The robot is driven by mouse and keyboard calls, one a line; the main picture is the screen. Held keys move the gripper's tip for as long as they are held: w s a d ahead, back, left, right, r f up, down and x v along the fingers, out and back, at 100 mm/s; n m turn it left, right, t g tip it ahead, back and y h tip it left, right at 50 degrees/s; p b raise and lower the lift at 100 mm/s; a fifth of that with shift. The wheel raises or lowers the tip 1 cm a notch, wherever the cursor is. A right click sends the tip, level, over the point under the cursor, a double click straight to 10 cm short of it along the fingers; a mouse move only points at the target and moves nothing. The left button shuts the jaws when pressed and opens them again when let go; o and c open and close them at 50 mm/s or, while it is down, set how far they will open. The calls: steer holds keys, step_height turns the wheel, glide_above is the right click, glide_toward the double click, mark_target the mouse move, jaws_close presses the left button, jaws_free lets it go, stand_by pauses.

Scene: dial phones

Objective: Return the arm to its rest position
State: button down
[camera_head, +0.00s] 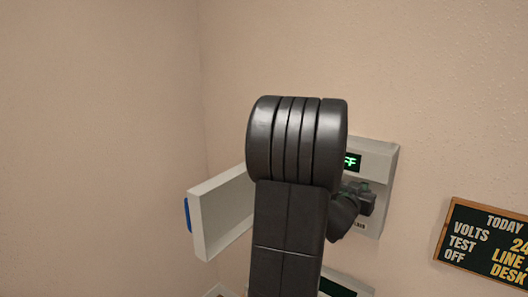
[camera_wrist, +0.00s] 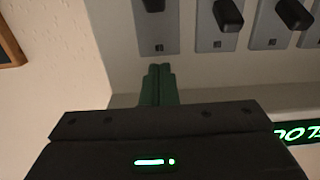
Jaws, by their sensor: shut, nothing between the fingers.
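My gripper shows in the wrist view, its dark green fingers (camera_wrist: 158,84) together and empty. They point toward a row of grey plates with black knobs. The nearest plate (camera_wrist: 158,32) is just beyond the fingertips; I cannot tell whether they touch. In the head view my arm stands upright in the middle and covers much of a pale wall box (camera_head: 378,152). Part of my gripper (camera_head: 360,197) shows at the right of the arm, in front of the box. Its fingertips are not clear there.
The box's door (camera_head: 225,215) stands open to the left, with a blue part (camera_head: 187,214) on its edge. A green-lit display (camera_head: 352,162) is partly hidden. A dark sign (camera_head: 488,245) hangs at right. Bare walls meet in a corner at left. Another display shows below.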

steer(key=s+a+f+t+h+b, duration=0.45)
steer(key=s+a+f+b, duration=0.4)
steer(key=b, duration=1.35)
steer(key=w+d+r+g+y+p, duration=0.1)
steer(key=w+d+r+p, duration=0.1)
steer(key=p, duration=0.6)
steer(key=w+d+r+g+y+p, duration=0.2)
steer(key=w+d+r+p, duration=0.1)
steer(key=p, duration=0.5)
steer(key=w+d+r+g+y+p, duration=0.1)
steer(key=w+d+r+g+p, duration=0.1)
steer(key=p, duration=0.6)
steer(key=shift+w+d+r+y, duration=0.2)
steer(key=shift+w+d+r, duration=0.2)
steer(key=shift+r, duration=0.2)
steer(key=shift+w+d+r+y, duration=0.15)
steer(key=shift+w+d+r, duration=0.25)
steer(key=shift+r, duration=0.15)
steer(key=shift+r+p, duration=0.1)
steer(key=shift+p, duration=0.65)
steer(key=shift+w+p, duration=0.1)
steer(key=shift+p, duration=0.2)
steer(key=shift+g, duration=0.25)
